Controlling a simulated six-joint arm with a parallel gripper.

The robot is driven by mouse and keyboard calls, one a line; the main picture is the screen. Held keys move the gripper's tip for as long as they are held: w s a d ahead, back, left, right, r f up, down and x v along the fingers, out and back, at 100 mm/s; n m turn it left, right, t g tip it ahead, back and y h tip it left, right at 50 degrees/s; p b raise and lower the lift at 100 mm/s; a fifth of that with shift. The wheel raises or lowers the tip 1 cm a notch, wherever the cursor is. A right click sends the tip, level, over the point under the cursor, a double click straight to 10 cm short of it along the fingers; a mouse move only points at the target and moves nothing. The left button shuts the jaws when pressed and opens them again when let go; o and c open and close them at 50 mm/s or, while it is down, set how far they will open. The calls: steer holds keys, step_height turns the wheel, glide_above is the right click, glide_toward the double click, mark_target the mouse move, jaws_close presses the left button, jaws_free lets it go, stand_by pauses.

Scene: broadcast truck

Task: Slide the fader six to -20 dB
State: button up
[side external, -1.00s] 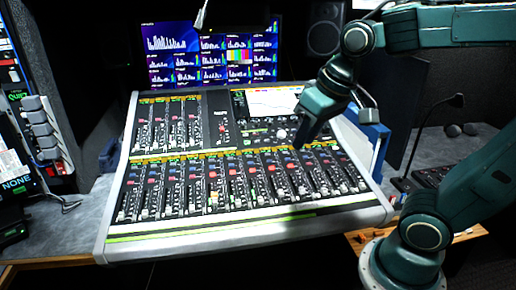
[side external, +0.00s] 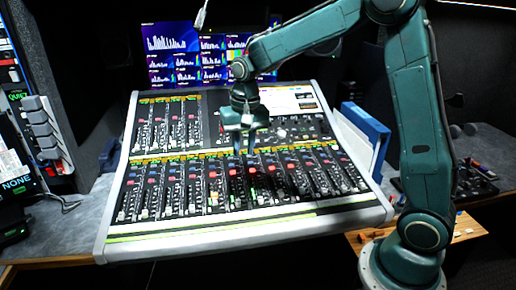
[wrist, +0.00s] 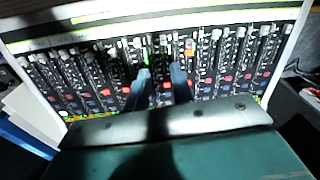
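The mixing console (side external: 345,215) has a lower row of several fader strips (side external: 285,185), with small pale caps mostly near their front ends. Strip numbers and dB marks are too small to read, so I cannot tell for certain which is fader six. My gripper (side external: 251,150) hangs fingers-down over the back part of the lower row, near its middle. In the wrist view, my gripper (wrist: 160,78) shows two dark fingers apart with nothing between them. The strips (wrist: 215,60) run beyond the fingertips there, seen from the back. I see no finger clearly touching a cap.
A shorter fader bank (side external: 165,125) and a lit touchscreen (side external: 290,100) lie at the console's back. Monitors (side external: 180,55) stand behind. A blue binder (side external: 365,130) is close on the right. Space above the front fader area is clear.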

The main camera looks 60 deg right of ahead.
steer(key=m+g, duration=0.1)
glide_above(238, 200)
step_height(238, 200, down, 6)
steer(key=shift+r, duration=0.15)
step_height(238, 200, down, 14)
steer(key=shift+r, duration=0.1)
stand_by(0.6)
jaws_close()
